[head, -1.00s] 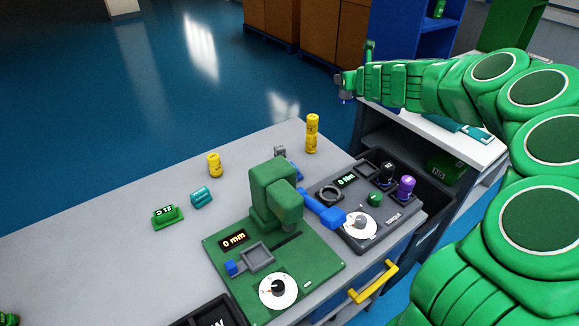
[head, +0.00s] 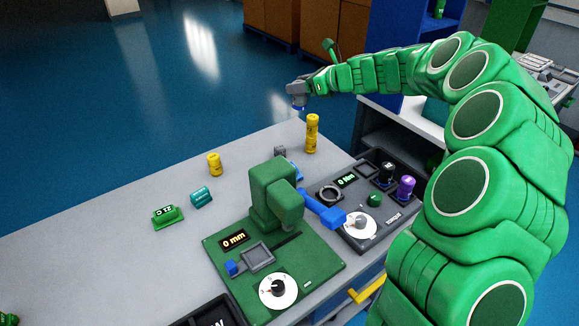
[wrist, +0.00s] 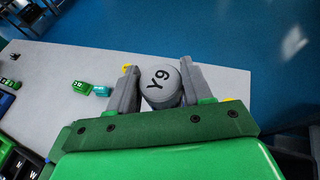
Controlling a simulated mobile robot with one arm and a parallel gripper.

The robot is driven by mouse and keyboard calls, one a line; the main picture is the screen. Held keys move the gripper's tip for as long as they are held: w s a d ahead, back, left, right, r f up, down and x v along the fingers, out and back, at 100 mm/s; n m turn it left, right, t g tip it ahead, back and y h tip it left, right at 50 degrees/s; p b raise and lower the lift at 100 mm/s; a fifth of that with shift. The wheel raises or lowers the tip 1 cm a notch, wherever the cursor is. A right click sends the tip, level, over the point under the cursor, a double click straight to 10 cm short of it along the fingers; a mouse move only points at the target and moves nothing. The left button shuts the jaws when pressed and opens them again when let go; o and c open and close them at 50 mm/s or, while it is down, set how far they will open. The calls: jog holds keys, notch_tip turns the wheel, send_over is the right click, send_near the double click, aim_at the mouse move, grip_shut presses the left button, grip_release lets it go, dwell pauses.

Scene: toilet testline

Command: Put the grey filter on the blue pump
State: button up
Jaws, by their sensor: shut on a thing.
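My gripper (wrist: 160,72) is shut on a grey cylinder, the grey filter (wrist: 161,84), with dark characters on its round end. The two grey fingers press on its sides. In the head view my gripper (head: 297,92) is in the air beyond the table's far edge, above and left of the yellow cylinders; the filter is too small to make out clearly there. A small blue thing with a grey block (head: 280,151) beside it stands behind the green press, partly hidden; it may be the blue pump (head: 297,172), but I cannot tell.
A grey table (head: 120,250) carries a green press (head: 270,190) with a dial and a dark torque panel (head: 345,225). Stacked yellow cylinders (head: 312,133), another yellow cylinder (head: 214,164), a teal cylinder (head: 201,196) and a green block (head: 167,216) stand apart. The table's left part is mostly clear.

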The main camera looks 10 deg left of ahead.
jog(key=s+f+g, duration=0.1)
jog(key=f, duration=0.6)
jog(key=s+a+f+n, duration=0.1)
jog(key=f, duration=0.6)
jog(key=s+a+f+n+g, duration=0.1)
jog(key=f, duration=0.6)
jog(key=shift+s+a+g+y, duration=0.1)
jog(key=shift+a+g+y, duration=0.2)
jog(key=shift+y, duration=0.1)
jog(key=shift+f, duration=0.15)
jog(key=o, duration=1.1)
jog(key=shift+c, duration=0.2)
jog(key=shift+d+r, duration=0.35)
jog(key=shift+d, duration=0.25)
jog(key=v, duration=1.1)
